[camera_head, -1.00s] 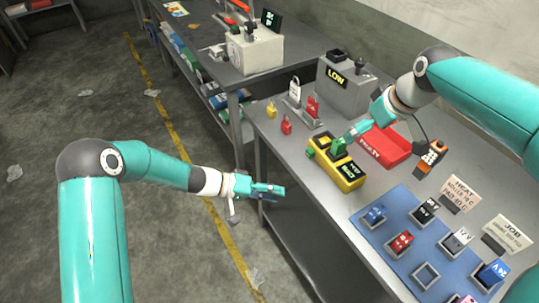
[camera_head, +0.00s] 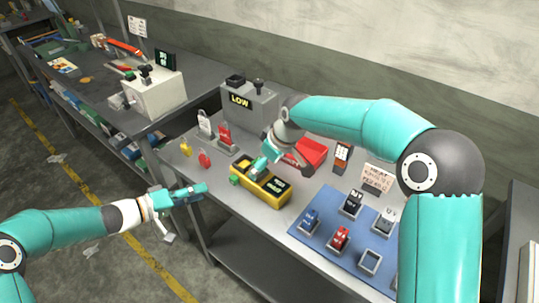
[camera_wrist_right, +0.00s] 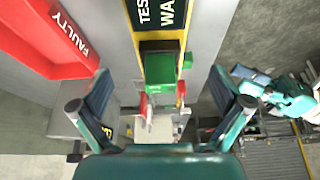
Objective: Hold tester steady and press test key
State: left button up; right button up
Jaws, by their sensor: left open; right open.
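The yellow tester (camera_head: 272,191) lies on the bench, with a dark display on top. My right gripper (camera_head: 262,164) is over the tester's left part. In the wrist view its fingers (camera_wrist_right: 160,103) are wide apart around the green block, with nothing visibly clamped. My left gripper (camera_head: 200,189) is open and empty at the bench's front edge, left of the tester.
A red FAULTY tray (camera_wrist_right: 45,35) lies beside the tester. A blue mat (camera_head: 314,232) with several battery blocks in holders is at the front right. A grey LOW box (camera_head: 250,108) stands behind.

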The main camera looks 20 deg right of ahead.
aim_at(262, 173)
jog(key=x, duration=0.7)
jog(key=shift+w+f, duration=0.15)
jog(key=shift+a, duration=0.1)
jog(key=c, duration=1.6)
pick_arm(q)
grip_shut()
pick_arm(e)
jog(key=shift+c, duration=0.3)
